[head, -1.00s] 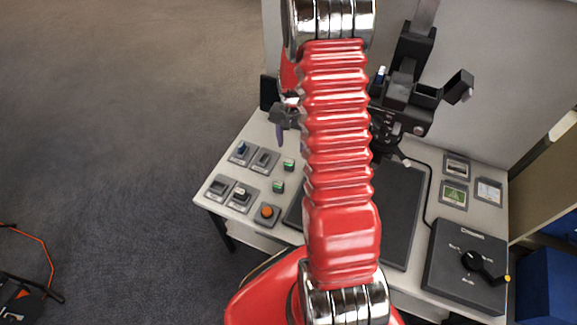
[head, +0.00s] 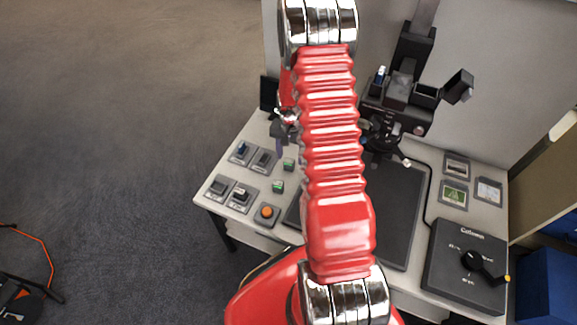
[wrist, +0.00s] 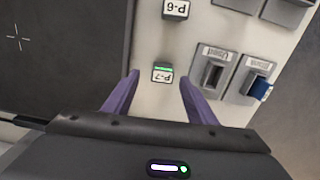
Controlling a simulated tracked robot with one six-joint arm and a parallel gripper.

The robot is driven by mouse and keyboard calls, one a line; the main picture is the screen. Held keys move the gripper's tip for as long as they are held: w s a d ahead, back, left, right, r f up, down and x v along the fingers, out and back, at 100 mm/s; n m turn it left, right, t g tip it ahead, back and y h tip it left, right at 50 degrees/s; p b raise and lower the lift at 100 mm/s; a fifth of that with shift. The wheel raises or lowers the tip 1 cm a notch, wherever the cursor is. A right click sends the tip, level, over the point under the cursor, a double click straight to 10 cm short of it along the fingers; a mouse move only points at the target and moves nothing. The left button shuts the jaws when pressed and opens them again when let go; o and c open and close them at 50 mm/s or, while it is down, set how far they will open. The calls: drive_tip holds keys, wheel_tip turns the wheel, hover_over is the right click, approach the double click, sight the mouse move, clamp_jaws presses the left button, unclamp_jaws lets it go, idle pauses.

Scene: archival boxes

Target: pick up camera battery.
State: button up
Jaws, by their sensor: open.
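No label I can read names the camera battery. A small block with a green stripe and a white label reading P-7 (wrist: 162,73) sits on the table; it also shows in the head view (head: 289,164). A similar block, P-6 (wrist: 176,9), sits farther from my gripper and also shows in the head view (head: 277,186). My gripper (wrist: 159,77) is open, with its purple fingers apart on either side of the P-7 block in the wrist view and nothing held. In the head view my gripper (head: 280,147) hangs over the table's back left, partly hidden.
A dark mat (head: 398,215) lies right, partly behind my arm. A black camera rig (head: 400,100) stands at the back. A dial box (head: 466,265) sits front right.

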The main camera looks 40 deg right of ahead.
sight(290, 161)
drive_tip(key=shift+a+f, duration=0.2)
drive_tip(key=shift+f, duration=1.75)
drive_tip(key=c, duration=1.2)
wheel_tip(290, 161, up, 28)
drive_tip(key=shift+r, duration=0.1)
drive_tip(key=shift+w, duration=0.1)
